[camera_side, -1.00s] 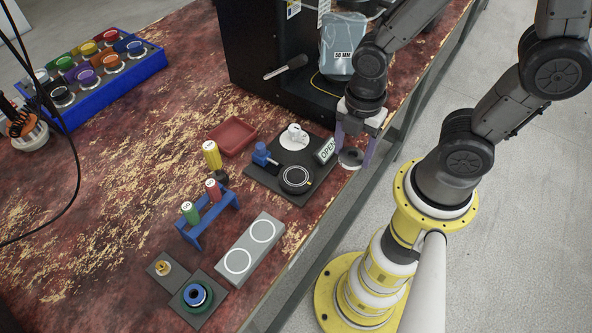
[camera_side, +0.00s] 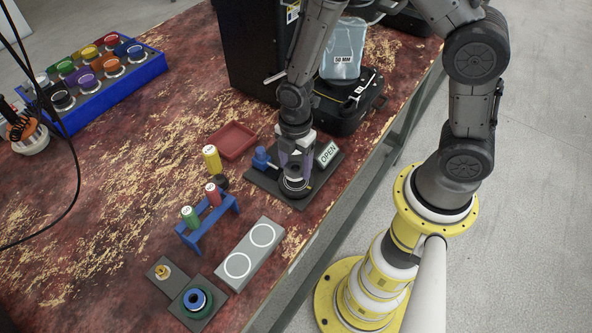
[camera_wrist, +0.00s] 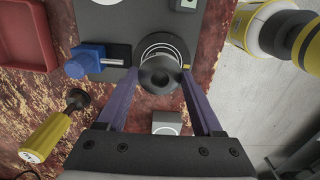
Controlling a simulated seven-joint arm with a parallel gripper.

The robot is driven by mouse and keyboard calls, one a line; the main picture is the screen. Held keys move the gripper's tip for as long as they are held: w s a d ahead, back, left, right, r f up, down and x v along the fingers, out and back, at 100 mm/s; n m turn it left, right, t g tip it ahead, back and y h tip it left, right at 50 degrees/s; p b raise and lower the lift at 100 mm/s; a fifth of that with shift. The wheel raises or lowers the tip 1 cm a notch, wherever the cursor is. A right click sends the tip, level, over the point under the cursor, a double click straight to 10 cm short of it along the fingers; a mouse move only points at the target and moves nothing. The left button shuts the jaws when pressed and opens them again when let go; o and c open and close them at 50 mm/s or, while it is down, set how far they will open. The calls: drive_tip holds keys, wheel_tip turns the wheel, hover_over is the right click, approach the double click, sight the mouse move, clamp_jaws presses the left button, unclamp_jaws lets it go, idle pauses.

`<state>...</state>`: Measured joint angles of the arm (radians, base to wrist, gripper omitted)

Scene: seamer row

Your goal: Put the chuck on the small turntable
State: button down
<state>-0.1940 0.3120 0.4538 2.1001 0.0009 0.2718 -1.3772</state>
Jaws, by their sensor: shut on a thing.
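My gripper (camera_side: 295,167) is shut on the chuck (camera_wrist: 160,74), a dark round piece with a hole in its middle. In the side view the chuck (camera_side: 293,173) shows between the purple fingers. The small turntable (camera_side: 296,193) is a black disc with a pale ring, on a dark base plate. My gripper is over it. In the wrist view the chuck covers part of the turntable (camera_wrist: 163,44). I cannot tell whether the chuck touches the disc.
A blue clamp (camera_side: 262,158) and an OPEN sign (camera_side: 328,154) stand by the turntable. A red tray (camera_side: 232,141), a yellow-handled tool (camera_side: 212,158), a blue rack (camera_side: 207,224) and a grey block with two white rings (camera_side: 250,252) are nearby.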

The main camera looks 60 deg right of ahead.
drive_tip(key=shift+f, duration=1.4)
drive_tip(key=shift+s+f, duration=0.1)
drive_tip(key=shift+c, duration=0.2)
unclamp_jaws()
wheel_tip(320, 180, up, 12)
wheel_tip(320, 180, up, 12)
drive_tip(key=f+m+t, duration=0.1)
drive_tip(key=m+t, duration=0.2)
drive_tip(key=m, duration=0.5)
hover_over(296, 173)
drive_tip(key=s+d, duration=0.3)
drive_tip(key=d, duration=0.2)
drive_tip(key=s+d+r+m+t, duration=0.2)
drive_tip(key=s+r+m, duration=0.5)
drive_tip(key=s+m, duration=0.3)
drive_tip(key=shift+d+r+t, duration=0.15)
drive_tip(key=shift+r+t, duration=0.05)
drive_tip(key=shift+t, duration=0.1)
